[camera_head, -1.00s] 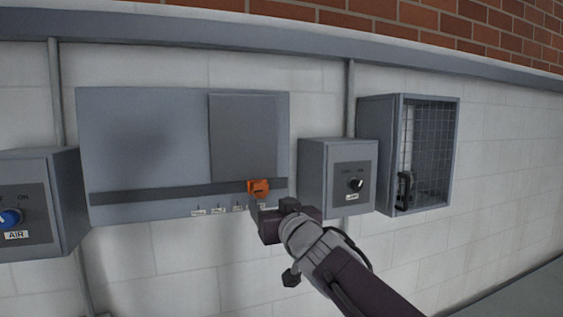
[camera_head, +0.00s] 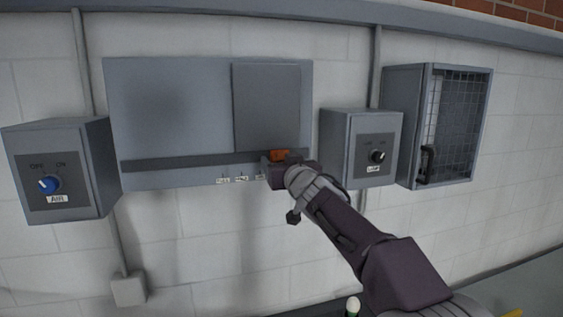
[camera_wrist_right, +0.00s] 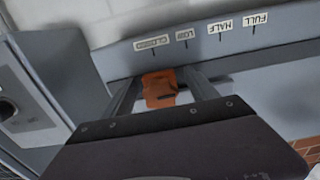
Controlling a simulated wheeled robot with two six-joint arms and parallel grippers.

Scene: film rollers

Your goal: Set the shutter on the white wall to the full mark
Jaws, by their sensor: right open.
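The shutter is a grey sliding plate (camera_head: 267,105) on a grey wall panel (camera_head: 165,95), with a dark slot (camera_head: 185,163) below it. Its orange handle (camera_head: 279,155) is at the slot's right end. In the right wrist view the handle (camera_wrist_right: 159,89) lies by the CLOSED label (camera_wrist_right: 152,44); LOW, HALF and FULL (camera_wrist_right: 255,19) follow to the right, upside down. My right gripper (camera_head: 279,162) is at the handle. In the wrist view its open fingers (camera_wrist_right: 165,92) stand on either side of the handle, with gaps visible. My left gripper is not in view.
A grey AIR switch box (camera_head: 60,170) with a blue knob is on the left. A box with a black knob (camera_head: 362,150) is close right of the panel, and a mesh-front cabinet (camera_head: 437,125) is beyond it. The wall below the panel is mostly clear.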

